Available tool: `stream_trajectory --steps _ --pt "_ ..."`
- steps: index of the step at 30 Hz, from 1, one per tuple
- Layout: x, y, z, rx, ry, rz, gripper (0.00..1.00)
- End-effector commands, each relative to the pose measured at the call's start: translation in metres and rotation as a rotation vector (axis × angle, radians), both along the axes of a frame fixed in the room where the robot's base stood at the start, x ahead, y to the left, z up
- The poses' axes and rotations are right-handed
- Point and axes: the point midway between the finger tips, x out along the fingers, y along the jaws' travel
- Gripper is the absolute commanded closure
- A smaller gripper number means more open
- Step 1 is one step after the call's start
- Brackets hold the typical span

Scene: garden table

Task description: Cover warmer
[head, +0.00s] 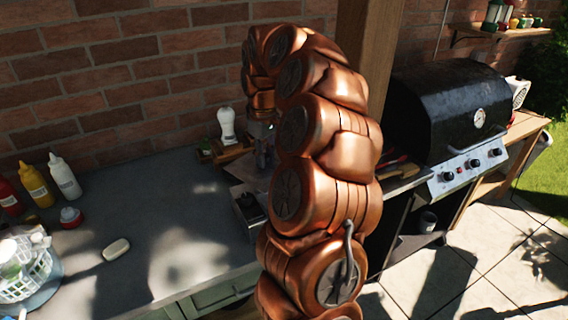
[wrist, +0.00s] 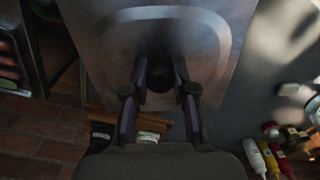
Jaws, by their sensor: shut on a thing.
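In the wrist view, my gripper (wrist: 160,88) is shut on a dark knob in the middle of a grey metal lid (wrist: 215,45) with a raised rounded outline. The lid fills the upper middle of that view. In the head view my copper arm hides most of my gripper (head: 265,150) and much of what is under it. A pale edge of the lid (head: 240,172) shows left of the arm. Below it is a small box with a dark dial, probably the warmer (head: 247,212). I cannot tell whether the lid rests on it or hangs above it.
A grey counter (head: 190,230) has free room at its middle. Squeeze bottles (head: 65,176), a red-topped jar (head: 71,217), a pale oval item (head: 116,249) and a white basket (head: 38,270) stand left. A white shaker (head: 227,125) is behind. A black grill (head: 450,110) stands right.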

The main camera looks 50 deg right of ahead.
Motion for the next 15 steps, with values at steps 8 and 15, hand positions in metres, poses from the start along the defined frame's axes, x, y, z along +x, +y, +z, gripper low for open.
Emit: stream_trajectory --steps 8,15 --pt "-0.036 -0.032 0.0 -0.001 -0.005 0.008 1.0" --pt "-0.038 -0.033 -0.006 0.0 -0.002 0.01 1.0"
